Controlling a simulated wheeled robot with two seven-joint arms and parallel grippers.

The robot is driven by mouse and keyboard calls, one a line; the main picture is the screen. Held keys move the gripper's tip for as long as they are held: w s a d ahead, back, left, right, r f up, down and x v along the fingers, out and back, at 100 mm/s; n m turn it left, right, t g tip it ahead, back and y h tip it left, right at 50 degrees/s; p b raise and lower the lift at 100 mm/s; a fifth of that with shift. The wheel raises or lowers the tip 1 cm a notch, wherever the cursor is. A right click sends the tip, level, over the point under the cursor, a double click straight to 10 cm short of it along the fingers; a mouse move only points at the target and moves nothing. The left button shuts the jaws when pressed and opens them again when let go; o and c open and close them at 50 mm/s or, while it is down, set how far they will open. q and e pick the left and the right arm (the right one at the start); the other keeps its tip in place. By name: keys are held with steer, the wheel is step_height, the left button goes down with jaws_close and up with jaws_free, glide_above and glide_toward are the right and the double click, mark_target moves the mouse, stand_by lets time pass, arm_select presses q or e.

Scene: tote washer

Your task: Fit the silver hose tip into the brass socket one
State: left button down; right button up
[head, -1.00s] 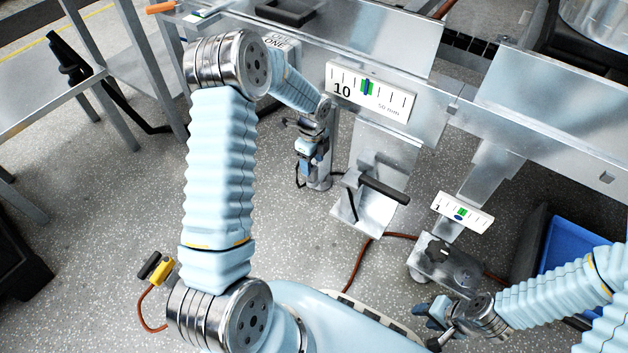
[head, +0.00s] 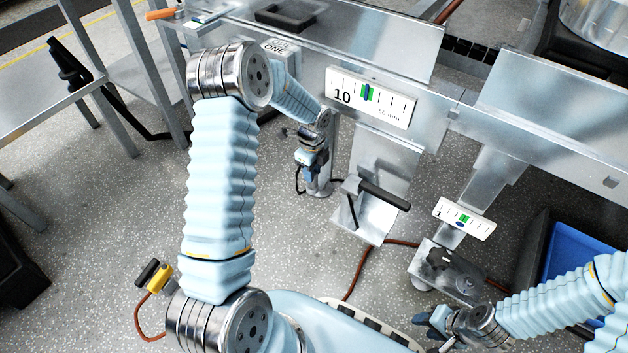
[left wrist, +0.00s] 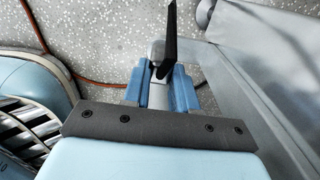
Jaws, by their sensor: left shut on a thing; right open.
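My left gripper (head: 312,165) hangs low in front of the metal frame, beside a grey post. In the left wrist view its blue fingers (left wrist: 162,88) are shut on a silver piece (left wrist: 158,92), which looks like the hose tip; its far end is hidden. A black strip (left wrist: 171,35) rises just beyond the fingers; I cannot tell whether it joins the piece. A sign reading "ONE" (head: 275,48) shows partly behind my left arm. I cannot make out the brass socket. My right gripper (head: 436,326) is open at the lower right, near the floor.
A black handle (head: 384,193) on a slanted metal plate (head: 375,225) stands right of my left gripper. A gauge marked 10 (head: 370,97) and a smaller gauge (head: 464,218) hang on the frame. A brown-red hose (head: 358,275) crosses the floor. A blue bin (head: 580,250) stands right.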

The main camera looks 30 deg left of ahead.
arm_select(q)
steer(key=shift+r, duration=0.15)
stand_by(0.4)
steer(key=shift+r+p, duration=1.8)
steer(key=shift+r, duration=0.55)
